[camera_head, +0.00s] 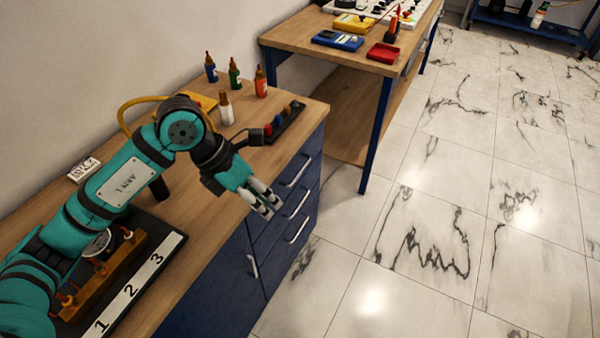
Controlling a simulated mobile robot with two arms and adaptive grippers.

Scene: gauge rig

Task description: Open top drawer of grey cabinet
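The cabinet (283,250) under the wooden counter looks dark blue rather than grey. It has a stack of three drawers on its right part. The top drawer (310,154) looks closed and has a silver bar handle (297,172). My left gripper (274,211), teal with pale fingers, hangs in front of the drawer stack, left of and below the top handle in the picture. Its two fingers are apart with nothing visible between them. It hides the left part of the upper drawers. I cannot tell its exact distance from the drawer front. My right gripper is out of view.
Bottles (235,75) and a dark block with coloured knobs (285,122) stand on the counter (195,240). A numbered rig (131,290) lies below my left arm. A second table (290,38) stands behind. The marble-tiled floor (400,280) at right is clear.

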